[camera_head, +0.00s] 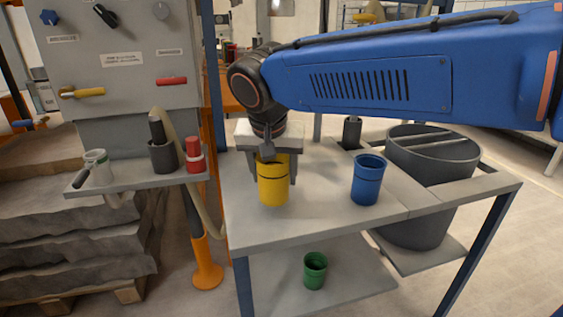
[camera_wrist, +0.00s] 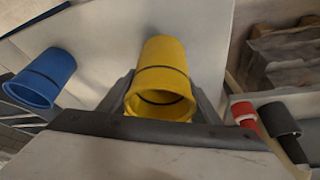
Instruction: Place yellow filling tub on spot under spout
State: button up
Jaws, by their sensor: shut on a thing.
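The yellow filling tub (camera_head: 272,184) is upright at the left part of the grey table in the head view. My gripper (camera_head: 271,170) is shut around it, with a finger on each side. In the wrist view the yellow tub (camera_wrist: 162,80) sits between the two dark fingers of my gripper (camera_wrist: 165,100), its open mouth facing the camera and a dark band inside. I cannot tell whether its base touches the table. No spout or marked spot can be made out with certainty.
A blue tub (camera_head: 368,180) stands right of the yellow one. A green tub (camera_head: 315,270) is on the lower shelf. A dark drum (camera_head: 432,190) stands at the right. A panel shelf (camera_head: 135,178) at the left holds a red container (camera_head: 195,156) and a dark cup (camera_head: 163,156).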

jog(key=w, duration=0.4)
jog(key=w+d, duration=0.1)
jog(key=w, duration=0.7)
jog(key=shift+w+d, duration=0.2)
jog(key=shift+w, duration=0.1)
jog(key=x, duration=0.2)
jog(key=shift+f, duration=0.85)
jog(key=shift+f, duration=0.15)
jog(key=o, duration=1)
jog(key=shift+o, duration=0.2)
jog(key=v, duration=1.2)
